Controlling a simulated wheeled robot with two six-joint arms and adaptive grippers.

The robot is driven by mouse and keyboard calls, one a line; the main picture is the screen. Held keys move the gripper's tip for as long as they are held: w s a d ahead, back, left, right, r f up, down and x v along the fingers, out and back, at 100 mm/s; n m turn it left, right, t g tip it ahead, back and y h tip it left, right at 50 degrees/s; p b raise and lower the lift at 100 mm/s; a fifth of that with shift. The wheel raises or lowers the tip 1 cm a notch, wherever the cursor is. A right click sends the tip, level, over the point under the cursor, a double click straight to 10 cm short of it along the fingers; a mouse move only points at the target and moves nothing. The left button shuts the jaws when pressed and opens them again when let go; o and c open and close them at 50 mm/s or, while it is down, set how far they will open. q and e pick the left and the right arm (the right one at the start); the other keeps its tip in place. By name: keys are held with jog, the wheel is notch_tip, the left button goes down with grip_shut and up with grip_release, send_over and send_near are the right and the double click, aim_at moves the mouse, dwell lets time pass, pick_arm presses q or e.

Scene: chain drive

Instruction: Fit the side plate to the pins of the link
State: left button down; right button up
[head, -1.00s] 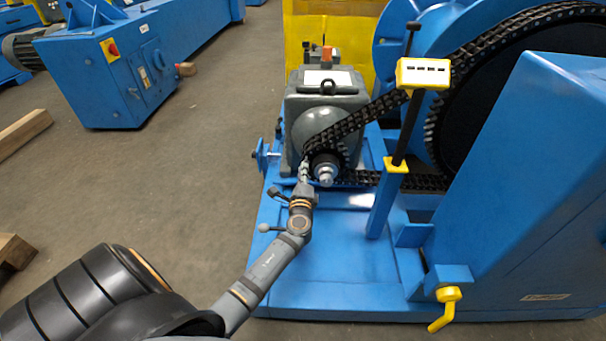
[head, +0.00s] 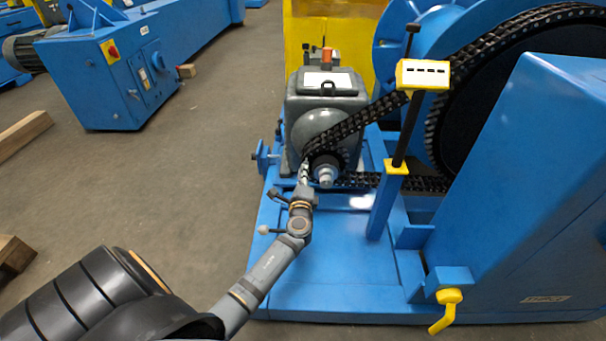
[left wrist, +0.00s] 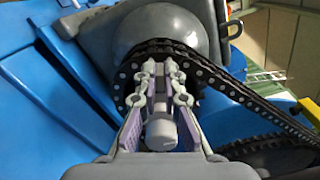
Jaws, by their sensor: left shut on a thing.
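My left gripper (head: 305,173) is at the left side of the small sprocket (head: 327,160), where the black chain (head: 350,124) wraps around it. In the left wrist view, the fingers of my left gripper (left wrist: 159,72) are close together with their tips against the chain (left wrist: 205,68). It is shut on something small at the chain. The side plate and the link's pins are too small and too covered by the fingertips to tell apart. The sprocket's shaft end (left wrist: 161,133) shows between the fingers. My right gripper is not in view.
A grey gearbox (head: 300,108) stands behind the sprocket. A yellow-headed post (head: 423,73) and a blue guard (head: 530,190) stand to the right. A yellow handle (head: 446,310) sticks out at the front.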

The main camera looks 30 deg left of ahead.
pick_arm(q)
jog(key=shift+b+x, duration=0.3)
jog(key=shift+x, duration=0.65)
dwell(0.4)
jog(key=c, duration=1.4)
grip_release()
jog(key=v, duration=1.2)
jog(key=shift+a, duration=0.1)
